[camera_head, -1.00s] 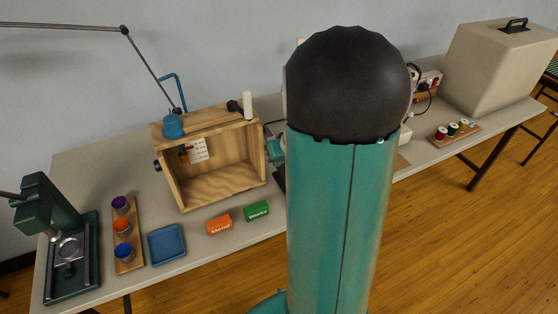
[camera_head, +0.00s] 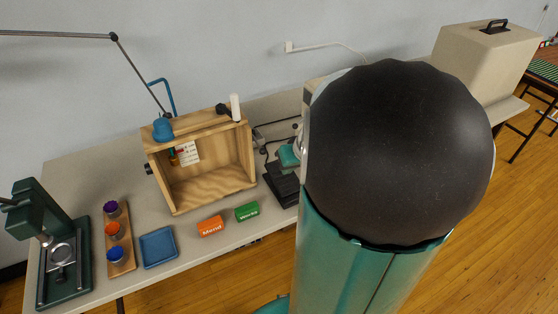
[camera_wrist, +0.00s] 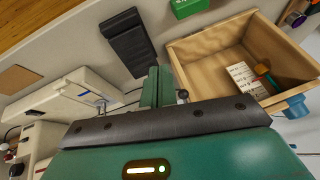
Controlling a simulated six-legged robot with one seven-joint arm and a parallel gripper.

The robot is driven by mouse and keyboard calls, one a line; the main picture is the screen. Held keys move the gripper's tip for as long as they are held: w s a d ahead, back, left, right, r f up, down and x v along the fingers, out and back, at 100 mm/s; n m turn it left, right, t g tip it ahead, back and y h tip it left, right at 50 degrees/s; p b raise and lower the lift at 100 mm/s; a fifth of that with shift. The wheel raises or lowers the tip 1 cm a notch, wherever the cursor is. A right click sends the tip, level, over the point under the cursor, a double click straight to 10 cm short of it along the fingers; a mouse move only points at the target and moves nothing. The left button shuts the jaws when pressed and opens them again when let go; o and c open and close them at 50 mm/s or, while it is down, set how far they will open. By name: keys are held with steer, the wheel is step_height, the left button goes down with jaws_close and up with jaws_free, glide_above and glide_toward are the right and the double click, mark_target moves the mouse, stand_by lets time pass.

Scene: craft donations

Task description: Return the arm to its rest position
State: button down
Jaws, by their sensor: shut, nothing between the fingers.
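My gripper (camera_wrist: 158,76) shows in the wrist view as two narrow green fingers, closed together with nothing between them. It hangs above the table, apart from the open wooden box (camera_wrist: 195,68) to its right and the black pedal-like block (camera_wrist: 128,45) beyond it. In the head view my own arm, a dark round joint above a teal link, fills the right of centre and hides part of the table. I cannot make out the fingers there.
On the table (camera_head: 85,165) stand a green press (camera_head: 38,215), a cup rack (camera_head: 124,262), a blue tray (camera_head: 158,247), an orange block (camera_head: 211,226), a green block (camera_head: 247,211) and a beige case (camera_head: 480,65). A white machine (camera_wrist: 85,95) is left of my gripper.

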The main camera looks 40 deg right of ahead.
steer(key=shift+s+a+r, duration=0.1)
steer(key=shift+s+r, duration=0.1)
steer(key=shift+s, duration=0.75)
steer(key=shift+a, duration=0.1)
